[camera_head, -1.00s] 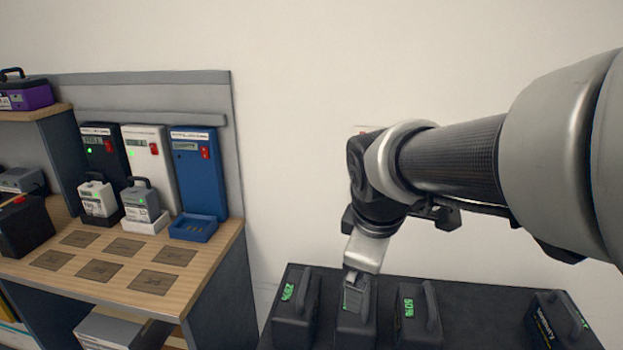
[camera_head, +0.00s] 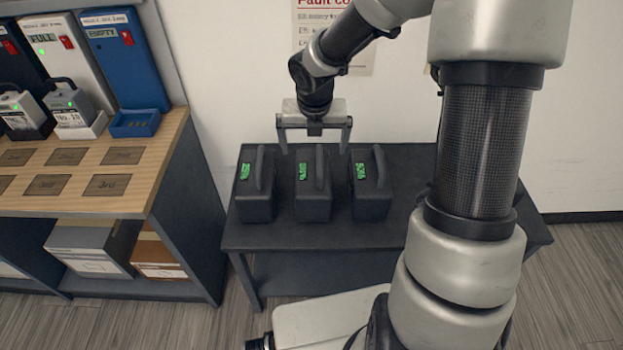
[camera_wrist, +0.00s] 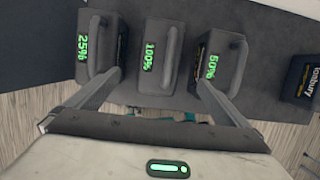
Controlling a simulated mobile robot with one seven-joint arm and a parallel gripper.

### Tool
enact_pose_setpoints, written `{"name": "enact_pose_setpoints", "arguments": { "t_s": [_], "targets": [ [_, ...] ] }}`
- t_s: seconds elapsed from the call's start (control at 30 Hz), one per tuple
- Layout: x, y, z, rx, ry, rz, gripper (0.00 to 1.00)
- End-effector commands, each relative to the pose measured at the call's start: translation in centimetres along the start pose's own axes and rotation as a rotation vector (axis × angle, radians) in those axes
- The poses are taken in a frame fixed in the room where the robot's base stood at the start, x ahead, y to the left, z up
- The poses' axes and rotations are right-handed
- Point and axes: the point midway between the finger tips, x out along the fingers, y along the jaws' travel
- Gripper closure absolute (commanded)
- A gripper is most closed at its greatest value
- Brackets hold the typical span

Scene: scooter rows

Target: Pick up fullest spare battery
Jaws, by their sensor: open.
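Three black spare batteries with top handles stand in a row on a dark table (camera_head: 400,160). In the wrist view their green displays read 25% on the left battery (camera_wrist: 98,60), 100% on the middle battery (camera_wrist: 148,58) and 50% on the right battery (camera_wrist: 209,66). The middle battery also shows in the head view (camera_head: 313,198), between the left one (camera_head: 255,200) and the right one (camera_head: 371,200). My gripper (camera_head: 315,150) is open and empty above the back of the row. In the wrist view its fingers (camera_wrist: 158,78) spread to either side of the middle battery, apparently not gripping it.
Another dark battery (camera_wrist: 300,76) lies at the right edge of the wrist view. A wooden bench (camera_head: 150,195) with charger units, including a blue one marked EMPTY (camera_head: 125,60), stands at the left. A wall (camera_head: 230,60) rises behind the table.

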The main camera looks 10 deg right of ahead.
Motion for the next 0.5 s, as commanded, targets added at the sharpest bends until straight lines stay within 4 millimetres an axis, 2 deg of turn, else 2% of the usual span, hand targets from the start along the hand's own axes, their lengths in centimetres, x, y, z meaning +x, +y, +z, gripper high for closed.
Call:
{"name": "enact_pose_setpoints", "arguments": {
  "t_s": [0.03, 0.3, 0.5],
  "targets": [
    [1.8, 0.1, -0.2, -0.001, 0.003, 0.000, 0.00],
    [7.5, 0.0, -0.2, 0.001, 0.003, -0.001, 0.00],
    [9.6, 0.0, -0.1, 0.002, 0.001, -0.001, 0.00]
  ]
}}
